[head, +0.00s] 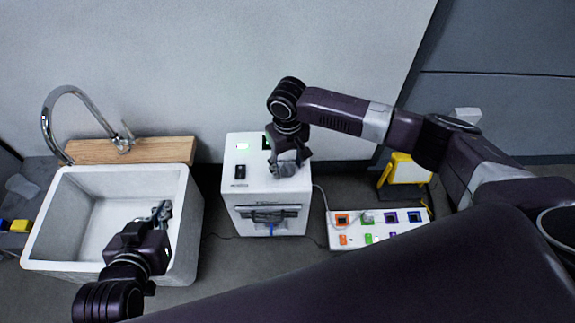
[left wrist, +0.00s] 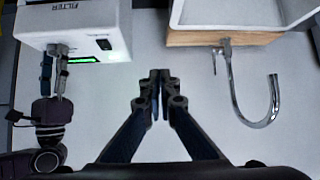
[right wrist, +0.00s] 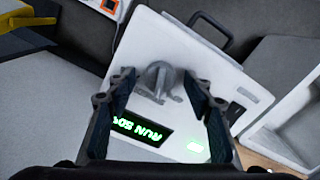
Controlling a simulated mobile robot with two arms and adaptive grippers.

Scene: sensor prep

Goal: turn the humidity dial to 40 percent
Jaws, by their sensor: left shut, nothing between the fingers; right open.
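The humidity dial is a grey knob (right wrist: 158,78) on top of a white box (head: 237,185), beside a black display (right wrist: 142,128) with green text. In the head view that gripper hides the knob. My left gripper (head: 162,209) is shut and empty over the sink; its closed fingers also show in the left wrist view (left wrist: 160,76).
A white sink (head: 60,215) with a wooden back ledge (head: 130,150) and a chrome tap (head: 47,125) stands left of the box. A white panel with coloured sockets (head: 383,238) and a yellow lamp (head: 405,168) lie right of it. A dark handle (head: 268,213) is on the box front.

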